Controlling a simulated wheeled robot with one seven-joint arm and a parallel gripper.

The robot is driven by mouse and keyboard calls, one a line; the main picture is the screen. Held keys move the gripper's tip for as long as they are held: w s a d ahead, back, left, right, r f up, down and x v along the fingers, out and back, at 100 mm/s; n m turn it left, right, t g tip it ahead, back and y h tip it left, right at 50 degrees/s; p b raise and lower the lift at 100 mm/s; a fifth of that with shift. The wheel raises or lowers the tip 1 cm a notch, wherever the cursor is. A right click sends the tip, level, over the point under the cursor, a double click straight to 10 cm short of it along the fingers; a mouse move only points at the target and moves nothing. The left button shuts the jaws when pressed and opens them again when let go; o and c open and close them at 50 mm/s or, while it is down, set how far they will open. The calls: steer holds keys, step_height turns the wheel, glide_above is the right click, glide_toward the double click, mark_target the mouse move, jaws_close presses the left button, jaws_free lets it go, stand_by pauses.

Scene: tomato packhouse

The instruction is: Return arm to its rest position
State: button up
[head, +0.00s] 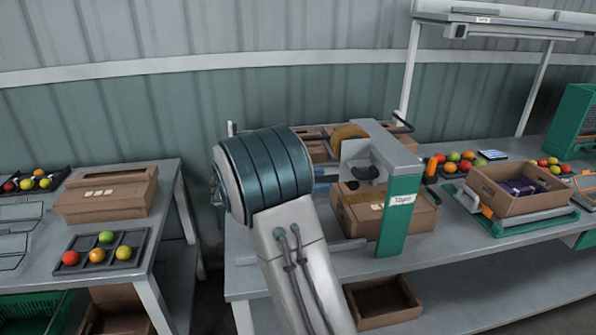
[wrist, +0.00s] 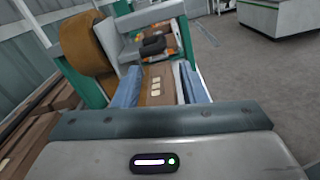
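My arm rises from the bottom middle of the head view to a dark teal, banded wrist joint in front of the packing table. My gripper (wrist: 162,90) shows in the wrist view as two blue fingers spread apart, with nothing clearly held between them. In the head view it is mostly hidden behind my wrist. Beyond the fingers, a cardboard box (wrist: 155,83) with pale labels shows in the gap. I cannot tell whether the fingers touch it. The box also shows in the head view (head: 360,217), under the taping machine (head: 397,220).
The packing table (head: 275,268) carries the taper and, at right, an open carton (head: 513,204) on a green-based scale. A left table holds a carton (head: 106,200) and tomato trays. An empty open box (head: 382,310) stands below. Open floor shows in the wrist view.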

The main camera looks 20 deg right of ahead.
steer(key=s+a+f+m+t+y+p, duration=0.1)
steer(key=s+a+f+m+y, duration=0.15)
steer(key=s+y, duration=0.35)
steer(key=s+a+f+m+y, duration=0.1)
steer(key=s+a+m+y, duration=0.15)
steer(key=s, duration=0.55)
steer(key=s+a+f+m+t+y+p, duration=0.1)
steer(key=s+a+m+t+y, duration=0.4)
steer(key=s+a+m+y, duration=0.3)
steer(key=a+y, duration=0.1)
steer(key=a, duration=0.2)
steer(key=shift+s+a+t, duration=0.2)
steer(key=shift+a+t, duration=0.1)
steer(key=shift+t, duration=0.1)
steer(key=shift+f, duration=0.1)
